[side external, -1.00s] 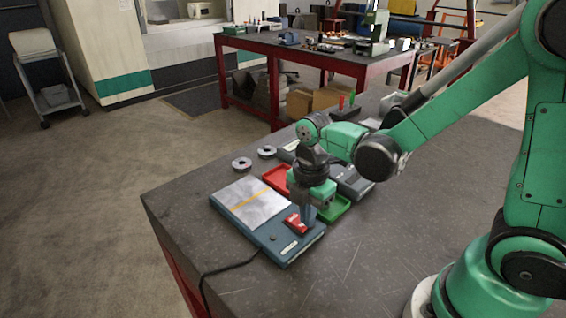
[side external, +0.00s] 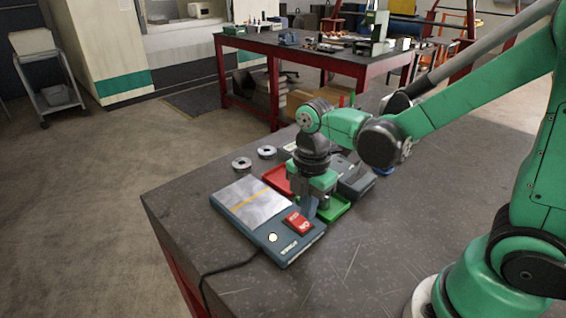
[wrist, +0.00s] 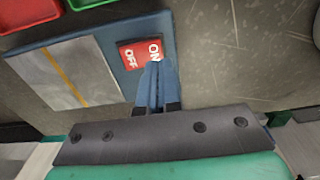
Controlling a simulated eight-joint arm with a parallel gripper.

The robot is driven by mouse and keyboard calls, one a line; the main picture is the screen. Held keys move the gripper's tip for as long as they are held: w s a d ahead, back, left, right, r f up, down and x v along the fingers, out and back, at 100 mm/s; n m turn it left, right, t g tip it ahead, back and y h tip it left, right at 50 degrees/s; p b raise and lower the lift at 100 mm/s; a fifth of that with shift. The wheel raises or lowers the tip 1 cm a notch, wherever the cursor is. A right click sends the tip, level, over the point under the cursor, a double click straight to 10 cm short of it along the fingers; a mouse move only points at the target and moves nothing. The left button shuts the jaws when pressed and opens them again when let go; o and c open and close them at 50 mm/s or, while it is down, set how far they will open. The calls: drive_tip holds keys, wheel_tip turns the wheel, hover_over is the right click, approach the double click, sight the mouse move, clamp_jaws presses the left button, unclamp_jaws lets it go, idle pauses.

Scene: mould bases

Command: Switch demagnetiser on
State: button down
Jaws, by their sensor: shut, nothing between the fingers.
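The demagnetiser (side external: 233,219) is a flat blue box with a silver plate and a yellow stripe across it, lying near the table's left edge. Its red rocker switch (side external: 297,221) is marked ON and OFF, and it also shows in the wrist view (wrist: 139,54). A small round lamp (side external: 273,237) on the box is bright white. My gripper (wrist: 154,66) is shut and empty, with its blue fingertips at the ON end of the switch. In the side view the gripper (side external: 308,214) stands over the switch's far end. Whether the tips touch it is unclear.
A red tray (side external: 278,177) and a green tray (side external: 335,211) lie just behind the demagnetiser. Two metal rings (side external: 266,152) sit farther back. A grey device (side external: 356,186) stands to the right. A black cable (side external: 228,267) runs off the front edge.

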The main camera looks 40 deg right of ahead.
drive_tip(key=shift+r, duration=2.15)
drive_tip(key=r+m+t, duration=0.1)
drive_tip(key=m+t, duration=0.1)
drive_tip(key=m, duration=0.4)
drive_tip(key=d+r+m+t, duration=0.1)
drive_tip(key=m+t, duration=0.1)
drive_tip(key=m, duration=0.4)
drive_tip(key=s+r+m+t, duration=0.1)
drive_tip(key=m+t, duration=0.2)
drive_tip(key=m, duration=0.3)
drive_tip(key=shift+s+d+r, duration=0.1)
drive_tip(key=shift+d+r, duration=0.15)
